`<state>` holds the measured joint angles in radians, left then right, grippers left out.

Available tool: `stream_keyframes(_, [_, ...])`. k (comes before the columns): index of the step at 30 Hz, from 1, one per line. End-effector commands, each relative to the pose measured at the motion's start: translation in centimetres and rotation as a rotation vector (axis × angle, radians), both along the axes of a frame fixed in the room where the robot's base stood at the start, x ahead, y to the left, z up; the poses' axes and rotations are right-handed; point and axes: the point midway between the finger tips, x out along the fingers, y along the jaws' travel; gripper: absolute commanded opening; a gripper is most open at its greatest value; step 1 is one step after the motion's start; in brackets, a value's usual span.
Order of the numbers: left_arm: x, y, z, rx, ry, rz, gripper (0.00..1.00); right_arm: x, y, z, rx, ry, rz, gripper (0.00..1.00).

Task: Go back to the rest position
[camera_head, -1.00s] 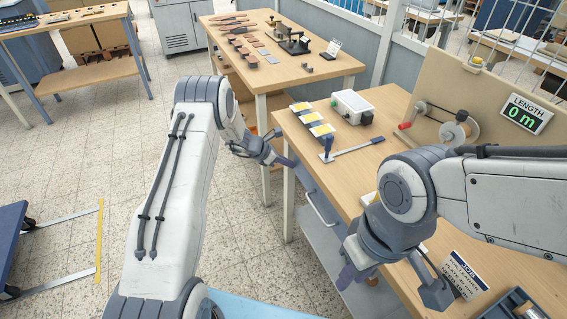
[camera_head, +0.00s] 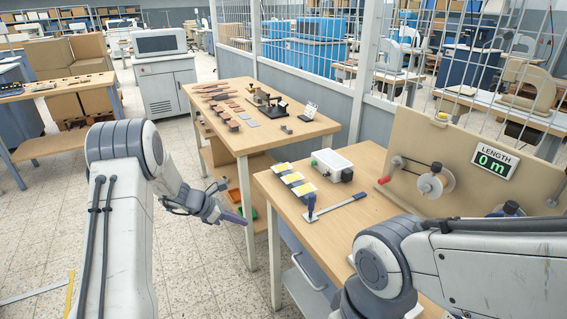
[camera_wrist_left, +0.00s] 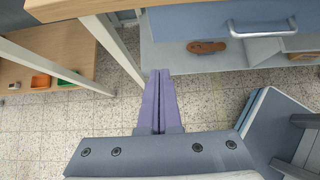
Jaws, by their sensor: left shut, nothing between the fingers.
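My left gripper (camera_head: 236,218) is over the floor in front of the two wooden tables, to the left of the near one. In the left wrist view its purple fingers (camera_wrist_left: 159,72) lie together with nothing between them. My right arm comes in from the right over the near table (camera_head: 345,222). Its gripper is below the picture's lower edge and does not show.
The near table holds a lever tool (camera_head: 330,208), yellow-topped pads (camera_head: 293,178), a white box (camera_head: 331,164) and a LENGTH display (camera_head: 494,160). The back table (camera_head: 240,138) holds leather pieces. A drawer handle (camera_wrist_left: 262,29) juts out near my left gripper. Open floor (camera_head: 195,270) lies left.

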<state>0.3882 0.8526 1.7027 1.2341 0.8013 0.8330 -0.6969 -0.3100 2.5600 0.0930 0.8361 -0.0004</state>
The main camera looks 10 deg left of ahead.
Motion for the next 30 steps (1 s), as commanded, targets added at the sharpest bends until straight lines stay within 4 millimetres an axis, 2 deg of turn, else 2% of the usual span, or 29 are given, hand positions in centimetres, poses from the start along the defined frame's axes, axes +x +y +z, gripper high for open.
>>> stream_keyframes(2, [-0.4,-1.6,0.8,0.02,-0.013,-0.059,0.0,0.0,0.0,0.0,0.0,0.0,0.0,0.27])
stream_keyframes(5, [-2.0,-5.4,2.8,0.083,-0.05,-0.227,0.0,0.0,0.0,0.1,0.0,0.0,0.0,0.27])
stream_keyframes(8, [-5.4,-10.9,5.6,0.179,-0.116,-0.502,0.0,0.0,0.0,0.1,0.0,0.0,0.0,0.27])
stream_keyframes(9, [-7.4,-13.1,6.7,0.224,-0.151,-0.633,0.0,0.0,0.0,0.1,0.0,0.0,0.0,0.27])
stream_keyframes(11, [-10.6,-16.1,8.3,0.289,-0.207,-0.835,0.0,0.0,0.0,0.2,0.0,0.0,0.0,0.27])
stream_keyframes(12, [-13.0,-17.8,9.3,0.332,-0.249,-0.974,0.0,0.0,0.0,0.2,0.0,0.0,0.0,0.27])
stream_keyframes(14, [-17.0,-19.9,10.7,0.396,-0.319,-1.193,0.0,0.0,0.0,0.2,0.0,0.0,0.0,0.27])
stream_keyframes(15, [-19.7,-21.0,11.5,0.439,-0.37,-1.343,0.0,0.0,0.0,0.2,0.0,0.0,0.0,0.27])
stream_keyframes(18, [-26.2,-22.2,13.0,0.537,-0.502,-1.707,0.0,0.0,0.0,0.3,0.0,0.0,0.0,0.27])
stream_keyframes(22, [-32.9,-21.5,14.0,0.644,-0.672,-2.128,0.0,0.0,0.0,0.3,0.0,0.0,0.0,0.27])
stream_keyframes(25, [-36.0,-20.3,14.2,0.706,-0.779,-2.37,0.0,0.0,0.0,0.4,0.0,0.0,0.0,0.27])
stream_keyframes(27, [-37.3,-19.6,14.2,0.736,-0.831,-2.487,0.0,0.0,0.0,0.4,0.0,0.0,0.0,0.27])
stream_keyframes(30, [-38.2,-18.9,14.2,0.761,-0.875,-2.581,0.0,0.0,0.0,0.4,0.0,0.0,0.0,0.27])
